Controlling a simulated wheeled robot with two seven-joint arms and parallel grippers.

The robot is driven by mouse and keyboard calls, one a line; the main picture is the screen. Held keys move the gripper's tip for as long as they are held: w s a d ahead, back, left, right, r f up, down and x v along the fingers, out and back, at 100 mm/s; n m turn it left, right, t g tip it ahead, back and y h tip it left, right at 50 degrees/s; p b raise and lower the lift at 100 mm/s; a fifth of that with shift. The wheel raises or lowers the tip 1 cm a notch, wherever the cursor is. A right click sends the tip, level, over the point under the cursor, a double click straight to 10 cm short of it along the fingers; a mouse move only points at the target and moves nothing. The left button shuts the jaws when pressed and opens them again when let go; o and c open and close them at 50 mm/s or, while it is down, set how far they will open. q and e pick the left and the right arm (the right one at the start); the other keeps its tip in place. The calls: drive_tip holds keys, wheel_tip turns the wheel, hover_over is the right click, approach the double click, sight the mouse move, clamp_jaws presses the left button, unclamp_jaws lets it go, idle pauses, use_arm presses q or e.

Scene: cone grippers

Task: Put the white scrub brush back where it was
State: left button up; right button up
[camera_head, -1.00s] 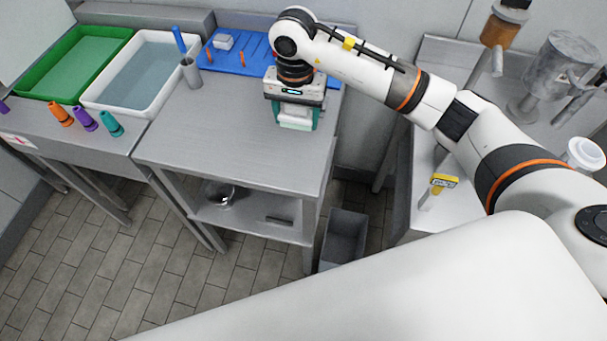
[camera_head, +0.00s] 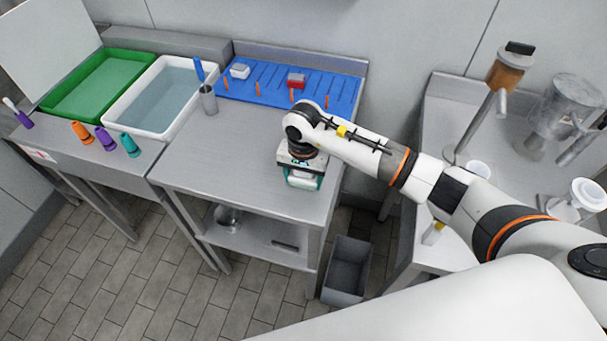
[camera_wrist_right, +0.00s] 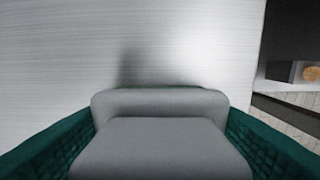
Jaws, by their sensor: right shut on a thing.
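My right gripper (camera_head: 302,182) points down over the front right part of the steel table (camera_head: 235,150). Its green fingers are shut on a pale block-shaped thing, which looks like the white scrub brush (camera_head: 301,173). In the right wrist view the brush (camera_wrist_right: 155,145) looks grey between the two green fingers, with the tabletop beyond it. I cannot tell if it touches the table. Another white block (camera_head: 240,71) and a red-topped block (camera_head: 297,80) lie on the blue slotted board (camera_head: 345,92) at the back. My left gripper is out of view.
A steel cup (camera_head: 208,100) with a blue-handled tool stands left of the board. A white water basin (camera_head: 150,100) and green tray (camera_head: 75,90) are further left, with orange, purple and teal cones in front. A grey bin (camera_head: 346,270) stands on the floor. The tabletop's middle is clear.

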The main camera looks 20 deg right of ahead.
drive_tip(key=shift+f, duration=0.1)
drive_tip(key=o, duration=0.5)
drive_tip(key=shift+f, duration=0.1)
drive_tip(key=o, duration=0.5)
drive_tip(key=shift+c, duration=0.2)
drive_tip(key=shift+r, duration=0.35)
wheel_tip(320, 180, up, 10)
drive_tip(key=b, duration=0.3)
drive_tip(key=shift+r, duration=0.15)
drive_tip(key=shift+r+b, duration=0.35)
drive_tip(key=shift+r, duration=0.4)
